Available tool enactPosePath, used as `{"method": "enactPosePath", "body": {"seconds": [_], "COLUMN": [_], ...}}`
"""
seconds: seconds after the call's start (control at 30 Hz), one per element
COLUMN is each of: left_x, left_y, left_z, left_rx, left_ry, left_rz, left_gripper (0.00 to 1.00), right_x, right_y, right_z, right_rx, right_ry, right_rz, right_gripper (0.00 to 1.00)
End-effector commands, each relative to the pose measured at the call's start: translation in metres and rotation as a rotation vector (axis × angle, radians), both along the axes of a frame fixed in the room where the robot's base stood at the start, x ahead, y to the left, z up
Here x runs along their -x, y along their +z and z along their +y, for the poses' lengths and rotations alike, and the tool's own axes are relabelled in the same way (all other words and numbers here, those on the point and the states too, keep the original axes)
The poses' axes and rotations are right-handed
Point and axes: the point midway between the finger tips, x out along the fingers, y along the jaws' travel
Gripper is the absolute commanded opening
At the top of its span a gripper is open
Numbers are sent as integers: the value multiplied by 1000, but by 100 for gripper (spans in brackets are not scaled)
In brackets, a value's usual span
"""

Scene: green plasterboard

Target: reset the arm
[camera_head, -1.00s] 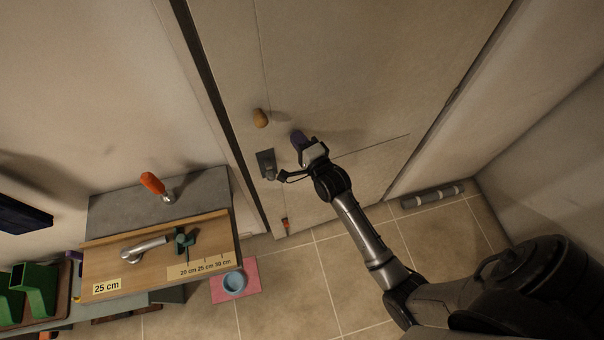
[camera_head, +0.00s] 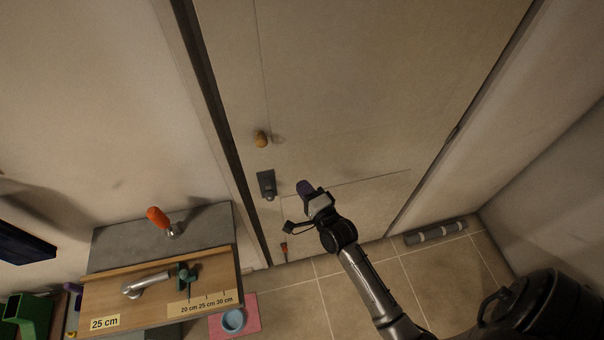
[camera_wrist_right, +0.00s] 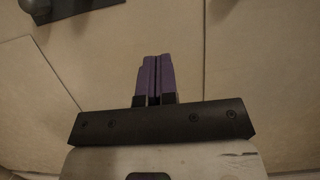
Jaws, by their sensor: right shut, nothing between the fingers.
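My right arm reaches up from the lower right in the head view. Its gripper (camera_head: 304,187) has purple fingertips and is shut and empty, held in front of the beige door (camera_head: 350,90). In the right wrist view the two purple fingers (camera_wrist_right: 155,78) lie side by side with nothing between them. The gripper is apart from the dark lock plate (camera_head: 267,185), which sits to its left on the door. My left gripper is not in view.
A wooden knob (camera_head: 261,139) is above the lock plate. At left stands a bench (camera_head: 160,240) with an orange-handled tool (camera_head: 158,216) and a metal lever (camera_head: 146,284). A blue bowl (camera_head: 233,320) rests on a pink mat (camera_head: 252,312). A grey roll (camera_head: 435,232) lies by the wall.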

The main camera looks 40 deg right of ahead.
Motion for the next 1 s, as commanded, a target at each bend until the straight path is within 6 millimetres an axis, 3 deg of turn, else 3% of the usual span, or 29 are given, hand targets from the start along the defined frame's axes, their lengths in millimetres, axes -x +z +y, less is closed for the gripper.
{"method": "enactPosePath", "body": {"seconds": [0.2,0.4,0.77,0.9,1.0], "left_x": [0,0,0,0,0], "left_y": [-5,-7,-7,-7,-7], "left_z": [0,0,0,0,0], "left_rx": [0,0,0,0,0], "left_ry": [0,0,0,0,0], "left_rz": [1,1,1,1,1], "left_gripper": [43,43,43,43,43], "right_x": [31,44,47,47,48], "right_y": [-1,0,0,-3,-22], "right_z": [16,24,25,27,33], "right_rx": [1,0,10,111,265], "right_ry": [0,0,0,9,70], "right_rz": [1,0,1,41,183], "right_gripper": [0,0,0,0,0]}}
